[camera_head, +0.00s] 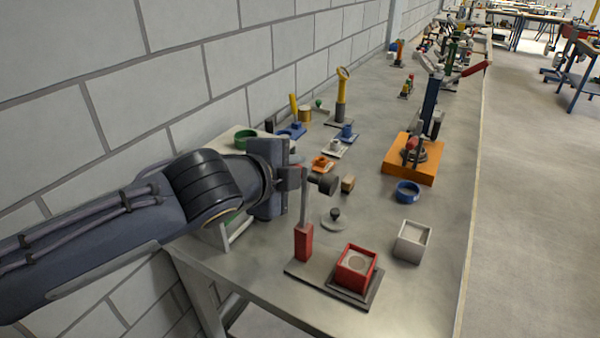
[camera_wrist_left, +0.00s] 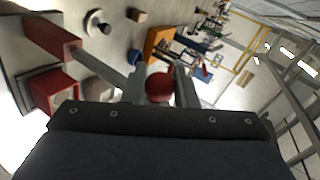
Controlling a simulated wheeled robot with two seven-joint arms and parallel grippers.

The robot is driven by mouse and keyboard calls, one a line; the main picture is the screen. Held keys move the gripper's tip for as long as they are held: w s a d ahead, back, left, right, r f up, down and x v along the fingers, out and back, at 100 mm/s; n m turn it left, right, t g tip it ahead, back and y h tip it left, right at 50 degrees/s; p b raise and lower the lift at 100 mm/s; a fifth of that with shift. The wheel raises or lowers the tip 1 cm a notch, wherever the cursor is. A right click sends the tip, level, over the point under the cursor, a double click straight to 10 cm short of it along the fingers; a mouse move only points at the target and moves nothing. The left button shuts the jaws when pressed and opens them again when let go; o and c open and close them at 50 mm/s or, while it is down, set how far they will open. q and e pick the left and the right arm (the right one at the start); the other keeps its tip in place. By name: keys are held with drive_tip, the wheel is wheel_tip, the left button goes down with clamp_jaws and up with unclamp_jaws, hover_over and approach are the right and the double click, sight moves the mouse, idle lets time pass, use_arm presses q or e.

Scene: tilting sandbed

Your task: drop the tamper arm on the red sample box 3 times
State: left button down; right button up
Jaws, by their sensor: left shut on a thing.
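The tamper has a red post (camera_head: 303,242) on a dark base plate. Its grey arm (camera_head: 304,205) stands raised, nearly upright, above the post; it also shows in the left wrist view (camera_wrist_left: 103,70). The open red sample box (camera_head: 356,266) sits on the plate right of the post, with a greyish fill inside. My left gripper (camera_head: 298,178) is at the arm's upper end, shut on its red ball knob (camera_wrist_left: 159,87), which shows between the fingers. My right gripper is out of view.
A white open box (camera_head: 411,242) and a blue ring dish (camera_head: 407,192) stand right of the tamper. A round grey lid with a black knob (camera_head: 335,218) lies behind it. An orange-based press (camera_head: 410,160) stands farther back. A block wall borders the left.

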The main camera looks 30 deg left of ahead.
use_arm(q)
drive_tip(key=shift+a+f, duration=0.1)
idle(0.4)
drive_tip(key=c, duration=1.5)
unclamp_jaws()
drive_tip(key=v, duration=0.7)
drive_tip(key=shift+s+a+r, duration=0.1)
drive_tip(key=shift+s+r, duration=0.1)
drive_tip(key=shift+s, duration=0.15)
